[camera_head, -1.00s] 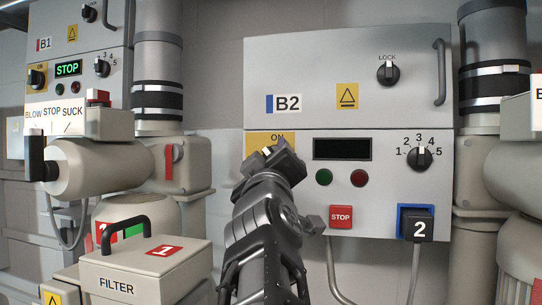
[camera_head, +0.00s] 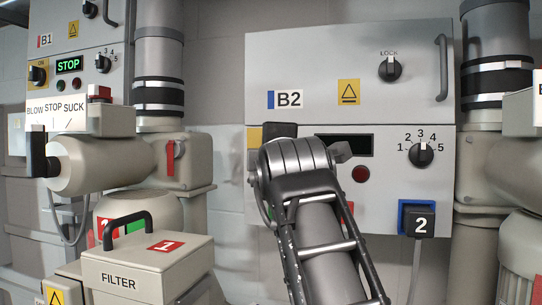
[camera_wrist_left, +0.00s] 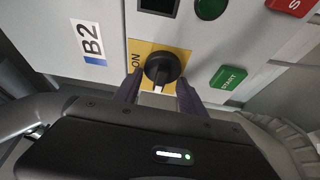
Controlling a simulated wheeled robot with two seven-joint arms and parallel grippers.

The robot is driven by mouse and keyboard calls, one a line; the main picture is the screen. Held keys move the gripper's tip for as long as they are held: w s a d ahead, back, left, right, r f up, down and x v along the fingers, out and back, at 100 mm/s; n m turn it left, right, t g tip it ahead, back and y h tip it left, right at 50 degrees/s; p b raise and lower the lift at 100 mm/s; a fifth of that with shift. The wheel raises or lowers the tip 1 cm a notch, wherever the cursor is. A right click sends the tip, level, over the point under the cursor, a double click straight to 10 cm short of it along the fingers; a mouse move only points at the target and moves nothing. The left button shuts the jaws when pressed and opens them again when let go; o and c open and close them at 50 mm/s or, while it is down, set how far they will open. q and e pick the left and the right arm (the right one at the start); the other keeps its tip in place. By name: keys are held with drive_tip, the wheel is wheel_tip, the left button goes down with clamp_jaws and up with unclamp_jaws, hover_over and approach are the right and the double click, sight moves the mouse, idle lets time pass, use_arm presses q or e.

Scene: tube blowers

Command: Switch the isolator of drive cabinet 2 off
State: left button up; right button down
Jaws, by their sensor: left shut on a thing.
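Drive cabinet 2 (camera_head: 345,60), labelled B2, stands in the middle of the head view. Its isolator is a black rotary knob (camera_wrist_left: 163,68) on a yellow plate (camera_wrist_left: 143,50) marked ON, seen in the left wrist view. The knob's white mark points to the bottom of that view, about a quarter turn from the ON lettering. My left gripper (camera_wrist_left: 160,90) is shut on the knob, a finger on each side. In the head view my left gripper (camera_head: 280,131) hides the knob and most of the plate (camera_head: 254,138). My right gripper is not in view.
The green START button (camera_wrist_left: 228,77) is close beside the knob. A dark display (camera_head: 345,142), a red lamp (camera_head: 360,174), a 1-to-5 selector (camera_head: 421,154) and a LOCK knob (camera_head: 389,69) are also on cabinet 2. Cabinet B1 (camera_head: 95,35) and a filter box (camera_head: 150,262) stand left.

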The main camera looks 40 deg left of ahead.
use_arm(q)
drive_tip(key=shift+n, duration=0.4)
drive_tip(key=o, duration=1.3)
drive_tip(key=shift+o, duration=0.2)
drive_tip(key=shift+d, duration=0.1)
drive_tip(key=b+v, duration=0.2)
drive_tip(key=v, duration=0.5)
drive_tip(key=shift+s+d, duration=0.15)
drive_tip(key=shift+s, duration=0.15)
